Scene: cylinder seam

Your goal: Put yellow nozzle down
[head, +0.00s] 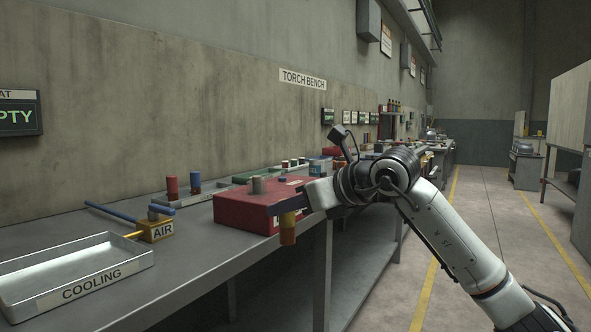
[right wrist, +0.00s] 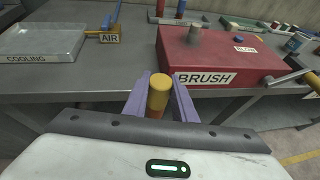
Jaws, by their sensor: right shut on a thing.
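My right gripper (head: 291,211) is shut on the yellow nozzle (head: 288,232), a small orange-yellow cylinder. In the head view the nozzle hangs upright below the fingers, off the bench's front edge and in front of the red box. In the right wrist view the nozzle (right wrist: 157,96) sits between the two purple fingers of the right gripper (right wrist: 159,90), short of the bench edge. The fingers hide part of its sides. My left gripper is not in view.
The red BRUSH box (head: 236,204) stands near the bench's front edge. Red and blue cylinders (head: 172,188) stand farther back. Bare grey bench top (head: 195,248) lies between the tray and the red box.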

